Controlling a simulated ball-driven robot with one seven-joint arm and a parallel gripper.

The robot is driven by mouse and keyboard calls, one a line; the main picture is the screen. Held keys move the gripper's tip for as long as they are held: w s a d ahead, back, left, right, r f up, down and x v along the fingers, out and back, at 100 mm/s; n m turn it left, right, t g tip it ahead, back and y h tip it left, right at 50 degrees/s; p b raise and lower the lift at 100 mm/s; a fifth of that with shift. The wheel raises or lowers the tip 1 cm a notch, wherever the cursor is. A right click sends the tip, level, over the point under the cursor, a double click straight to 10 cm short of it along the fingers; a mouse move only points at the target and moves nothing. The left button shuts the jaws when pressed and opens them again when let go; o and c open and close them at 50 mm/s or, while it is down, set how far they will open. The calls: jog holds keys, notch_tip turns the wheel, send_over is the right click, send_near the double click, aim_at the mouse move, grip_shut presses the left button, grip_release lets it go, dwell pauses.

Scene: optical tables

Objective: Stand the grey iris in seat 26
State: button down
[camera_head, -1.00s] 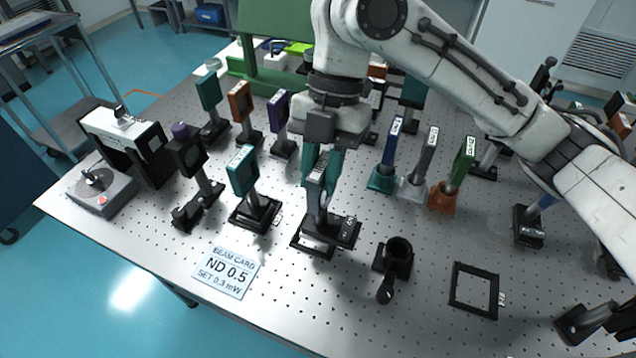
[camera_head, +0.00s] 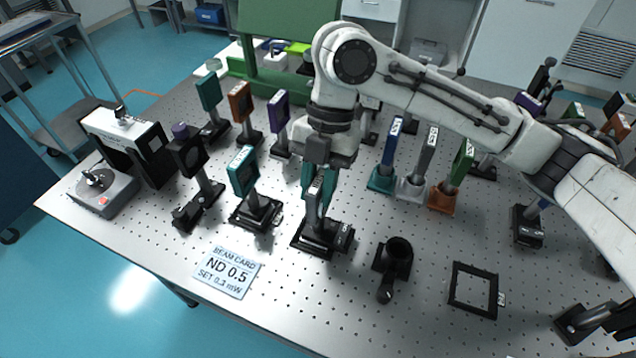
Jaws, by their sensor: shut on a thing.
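The grey iris (camera_head: 314,207) is a dark grey upright plate with a small label, on a post with a black base (camera_head: 321,239). The iris stands about upright. Its base is down at a black-framed seat (camera_head: 300,243) near the front middle of the table; I see no clear gap under it. The seat's number is too small to read, and the iris base covers most of the seat.
To the left stands a teal-plated mount (camera_head: 243,172), to the right a black post holder (camera_head: 397,258) and an empty black frame (camera_head: 474,290). Blue (camera_head: 390,145), grey (camera_head: 424,152) and green (camera_head: 460,165) mounts stand behind right. A beam card (camera_head: 224,272) lies at the front.

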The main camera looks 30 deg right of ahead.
jog(key=c, duration=0.9)
grip_release()
jog(key=shift+f, duration=0.1)
jog(key=v, duration=1.2)
jog(key=shift+a+r, duration=0.1)
jog(key=shift+r, duration=0.15)
